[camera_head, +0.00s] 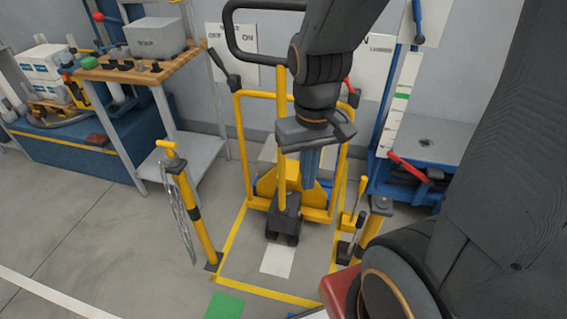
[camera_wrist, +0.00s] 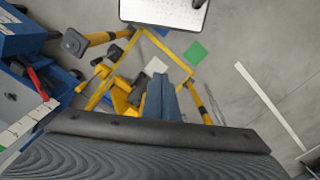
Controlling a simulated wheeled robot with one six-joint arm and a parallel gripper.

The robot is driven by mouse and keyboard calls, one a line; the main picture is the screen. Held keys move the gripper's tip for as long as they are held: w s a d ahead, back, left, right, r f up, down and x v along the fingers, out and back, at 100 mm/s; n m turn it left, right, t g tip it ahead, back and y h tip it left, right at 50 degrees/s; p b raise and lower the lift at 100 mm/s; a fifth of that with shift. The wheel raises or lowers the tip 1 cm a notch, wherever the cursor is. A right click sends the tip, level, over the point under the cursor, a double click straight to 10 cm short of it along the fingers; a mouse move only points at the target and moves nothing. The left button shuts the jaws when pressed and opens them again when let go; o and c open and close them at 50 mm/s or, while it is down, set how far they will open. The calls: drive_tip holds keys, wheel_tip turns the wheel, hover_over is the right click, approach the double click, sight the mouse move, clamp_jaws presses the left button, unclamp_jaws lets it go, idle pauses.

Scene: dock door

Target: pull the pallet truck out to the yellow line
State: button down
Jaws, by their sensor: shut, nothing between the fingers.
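The pallet truck (camera_head: 290,181) stands upright near the back wall, a yellow body with a dark wheel unit low in front. A black loop handle (camera_head: 230,42) rises above it, partly hidden by my arm. The yellow line (camera_head: 265,293) on the floor frames the truck's bay, its front edge nearer me than the wheels. My gripper (camera_head: 311,172) hangs in front of the truck, pointing down, below the loop handle. Its blue fingers are shut and empty. In the wrist view the fingers (camera_wrist: 160,98) hide part of the yellow truck parts (camera_wrist: 121,93) behind them.
Yellow posts stand left (camera_head: 195,215) and right (camera_head: 372,225) of the bay. A wooden-topped bench (camera_head: 125,70) with a grey box is at left. A blue cart (camera_head: 440,145) is at right. A green square (camera_head: 225,306) lies in front. Floor at front left is clear.

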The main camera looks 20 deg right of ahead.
drive_tip(key=c, duration=2.1)
unclamp_jaws()
drive_tip(key=shift+w+f, duration=0.1)
drive_tip(key=shift+w, duration=0.15)
drive_tip(key=o, duration=0.6)
drive_tip(key=w+d+f+m+t+b, duration=0.1)
drive_tip(key=w+f, duration=0.1)
drive_tip(key=w, duration=0.2)
drive_tip(key=w+d+f+m+t+b, duration=0.2)
drive_tip(key=w, duration=0.3)
drive_tip(key=w+d+f+m+t+b, duration=0.1)
drive_tip(key=w+f, duration=0.1)
drive_tip(key=w, duration=0.2)
drive_tip(key=shift+w+d+f, duration=0.15)
drive_tip(key=shift+w+f, duration=0.05)
drive_tip(key=shift+w, duration=0.1)
drive_tip(key=shift+c, duration=0.2)
drive_tip(key=w+d+m+t+h+b, duration=0.1)
drive_tip(key=w+d+m+t+b, duration=0.3)
drive_tip(key=w, duration=0.5)
drive_tip(key=w+d+m+t+h+b, duration=0.1)
drive_tip(key=w+d+m+t+b, duration=0.3)
drive_tip(key=w, duration=0.6)
drive_tip(key=w+d+f+m+t+h+b, duration=0.1)
drive_tip(key=w+d+m+t+b, duration=0.3)
drive_tip(key=w+d+m+t, duration=0.3)
drive_tip(key=w+d, duration=0.2)
drive_tip(key=w, duration=0.1)
drive_tip(key=shift+d+t+b, duration=0.15)
drive_tip(key=shift+t+b, duration=0.15)
